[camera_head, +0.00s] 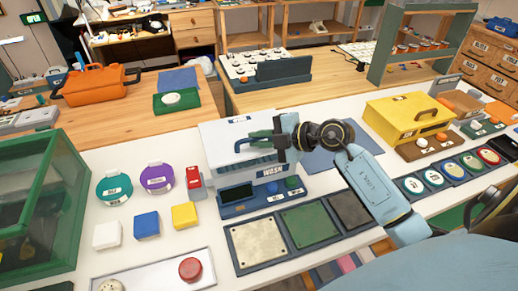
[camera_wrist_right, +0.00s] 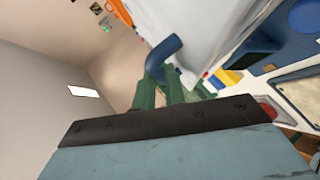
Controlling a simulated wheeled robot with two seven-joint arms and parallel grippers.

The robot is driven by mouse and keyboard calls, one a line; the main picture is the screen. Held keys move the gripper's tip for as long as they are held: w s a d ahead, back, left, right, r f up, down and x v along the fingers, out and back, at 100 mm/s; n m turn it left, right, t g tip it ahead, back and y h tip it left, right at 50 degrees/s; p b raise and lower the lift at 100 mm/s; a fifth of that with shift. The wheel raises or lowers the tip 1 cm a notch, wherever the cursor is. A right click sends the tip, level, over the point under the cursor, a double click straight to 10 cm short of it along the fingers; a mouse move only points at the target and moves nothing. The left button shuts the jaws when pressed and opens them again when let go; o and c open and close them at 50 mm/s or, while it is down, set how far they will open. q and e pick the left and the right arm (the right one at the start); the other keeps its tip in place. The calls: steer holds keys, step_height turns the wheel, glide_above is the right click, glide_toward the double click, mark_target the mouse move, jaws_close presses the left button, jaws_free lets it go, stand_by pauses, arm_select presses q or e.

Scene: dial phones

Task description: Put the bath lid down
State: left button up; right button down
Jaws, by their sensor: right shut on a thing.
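The white bath lid (camera_head: 216,138) is at the middle of the head view, over the bath labelled WASH (camera_head: 273,170). I cannot tell whether the lid touches the bath's rim all round. My right gripper (camera_head: 260,139) has green fingers and is shut on the lid's blue handle. In the right wrist view the fingers (camera_wrist_right: 168,92) close around the blue handle (camera_wrist_right: 162,52), beside the lid's pale surface (camera_wrist_right: 215,28). My right arm covers part of the bath's right side. My left gripper is not in view.
A blue base with a dark screen (camera_head: 238,194) stands in front of the bath. Three square panels (camera_head: 303,226) lie nearer. A red block (camera_head: 194,178) and teal and purple round containers stand left. A yellow box (camera_head: 398,116) stands right.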

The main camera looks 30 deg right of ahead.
mark_target(255, 148)
step_height(255, 148, down, 3)
steer(key=shift+r+b, duration=0.1)
steer(key=shift+b, duration=0.2)
steer(key=c, duration=1.9)
jaws_free()
steer(key=o, duration=0.4)
steer(key=shift+o, duration=0.2)
